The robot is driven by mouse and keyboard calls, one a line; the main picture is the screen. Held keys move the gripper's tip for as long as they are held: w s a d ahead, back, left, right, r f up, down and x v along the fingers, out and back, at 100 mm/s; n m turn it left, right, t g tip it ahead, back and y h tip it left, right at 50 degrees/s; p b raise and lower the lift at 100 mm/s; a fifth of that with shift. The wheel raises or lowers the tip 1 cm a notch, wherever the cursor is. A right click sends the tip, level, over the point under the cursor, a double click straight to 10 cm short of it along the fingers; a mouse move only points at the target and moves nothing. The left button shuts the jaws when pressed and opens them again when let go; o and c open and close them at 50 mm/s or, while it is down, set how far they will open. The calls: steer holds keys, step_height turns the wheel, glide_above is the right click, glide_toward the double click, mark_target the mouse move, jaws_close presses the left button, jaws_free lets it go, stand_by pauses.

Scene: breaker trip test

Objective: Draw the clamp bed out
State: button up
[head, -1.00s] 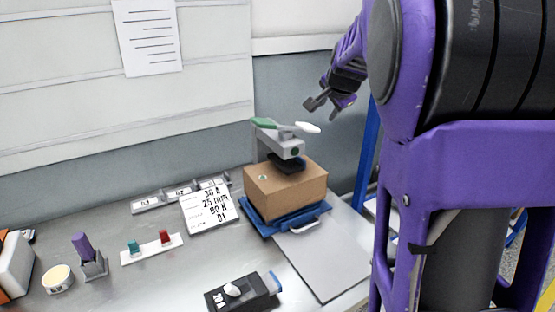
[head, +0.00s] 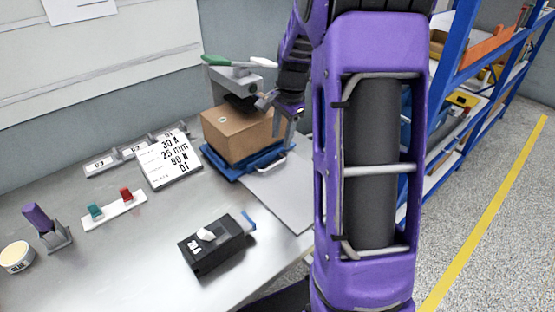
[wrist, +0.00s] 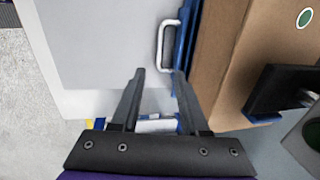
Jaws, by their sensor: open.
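The clamp bed is a blue tray (head: 215,158) with a pale bar handle (head: 272,166) on its front edge. A cardboard box (head: 238,137) sits on it, under the grey clamp (head: 236,76) with its green and white lever. My gripper (head: 279,114) is open and empty, at the right side of the box and above the handle. In the wrist view, my open gripper (wrist: 158,75) points toward the handle (wrist: 163,45), which lies just beyond the fingertips. A blue strip of the bed (wrist: 184,42) shows beside the box (wrist: 222,55), whose wall is right of the fingers.
A flat grey plate (head: 275,200) lies before the bed. A black breaker unit (head: 213,247) with a white toggle stands nearer me. A placard (head: 168,160), a switch strip (head: 115,208) and a purple-handled piece (head: 42,225) are at left. Blue shelving (head: 440,110) stands at right.

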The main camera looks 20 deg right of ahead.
mark_target(278, 164)
steer(key=f, duration=0.3)
steer(key=w+f, duration=0.1)
steer(key=f, duration=0.2)
steer(key=f+b, duration=0.1)
steer(key=f, duration=0.2)
steer(key=shift+w+a, duration=0.2)
steer(key=shift+w, duration=0.1)
jaws_close()
stand_by(0.9)
